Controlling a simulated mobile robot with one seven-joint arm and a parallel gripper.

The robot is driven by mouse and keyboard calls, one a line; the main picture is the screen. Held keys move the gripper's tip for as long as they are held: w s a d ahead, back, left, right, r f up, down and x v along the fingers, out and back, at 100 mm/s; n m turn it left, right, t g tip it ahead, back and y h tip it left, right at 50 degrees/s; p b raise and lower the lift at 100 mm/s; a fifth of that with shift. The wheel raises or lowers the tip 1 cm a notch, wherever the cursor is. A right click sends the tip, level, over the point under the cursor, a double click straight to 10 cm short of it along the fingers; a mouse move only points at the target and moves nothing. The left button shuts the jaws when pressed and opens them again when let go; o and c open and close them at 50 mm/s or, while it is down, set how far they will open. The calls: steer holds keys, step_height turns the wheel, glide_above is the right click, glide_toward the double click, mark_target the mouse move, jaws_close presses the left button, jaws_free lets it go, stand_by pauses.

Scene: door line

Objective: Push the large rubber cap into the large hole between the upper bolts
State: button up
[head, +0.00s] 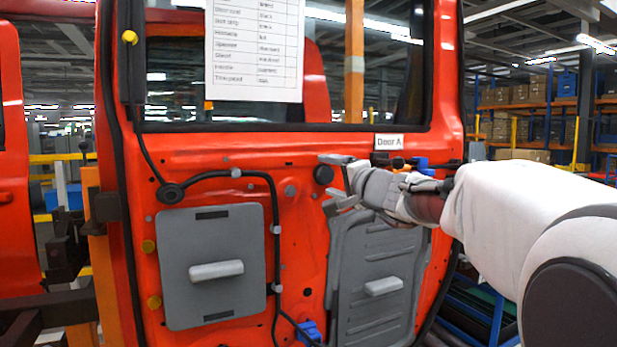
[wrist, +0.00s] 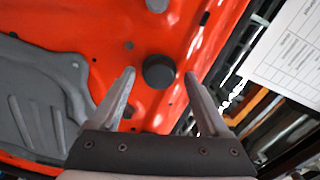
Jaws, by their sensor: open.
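A large round black rubber cap (head: 323,174) is at the red door panel, right of the upper grey disc. In the wrist view the cap (wrist: 158,71) shows as a dark disc between my two fingertips. I cannot tell how deep it sits; any hole behind it is hidden. My gripper (head: 328,183) is open in front of the door, with one finger above the cap and one below it in the head view. In the wrist view my gripper (wrist: 160,76) has a visible gap between each finger and the cap. I cannot make out the upper bolts clearly.
The red door (head: 190,160) carries a grey panel with a handle (head: 216,300) on the left and a ribbed grey panel (head: 372,318) below my gripper. A black cable (head: 274,205) runs between them. A printed sheet (head: 255,45) hangs over the window.

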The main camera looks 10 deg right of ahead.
steer(key=shift+s, duration=0.1)
steer(key=b+v, duration=0.4)
steer(key=v, duration=3)
steer(key=shift+r, duration=0.15)
steer(key=shift+d, duration=0.25)
